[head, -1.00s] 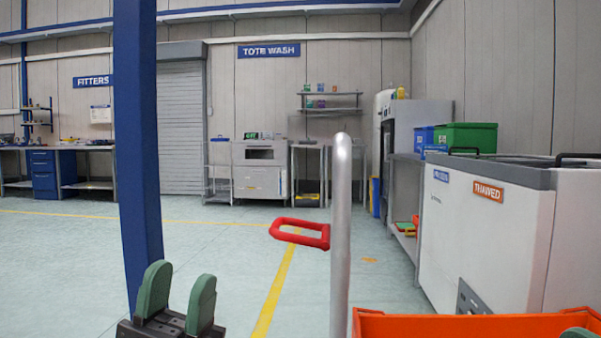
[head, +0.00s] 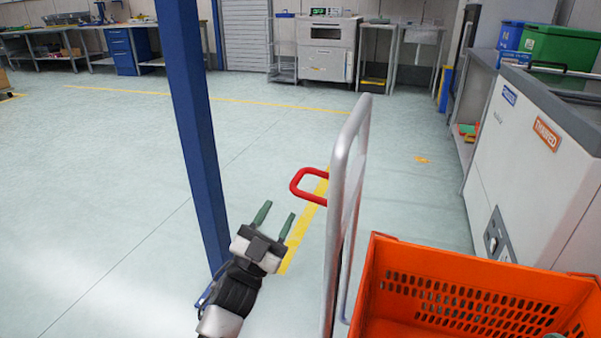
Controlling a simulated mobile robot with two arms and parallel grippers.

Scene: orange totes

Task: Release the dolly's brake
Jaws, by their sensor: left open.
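The dolly's upright handle (head: 340,200) is a bent grey metal tube in the middle of the head view. A red loop-shaped lever (head: 298,184), which looks like the brake lever, sticks out to the left of the handle. My left gripper (head: 277,215) has two green fingers spread apart with nothing between them. In the picture it lies just below and left of the red loop, apart from it. An orange perforated tote (head: 440,258) is to the right of the handle. The dolly's base is hidden.
A blue post (head: 195,120) stands close on the left, behind my left arm. The floor (head: 110,190) on the left is clear. Workbenches and machines line the back wall.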

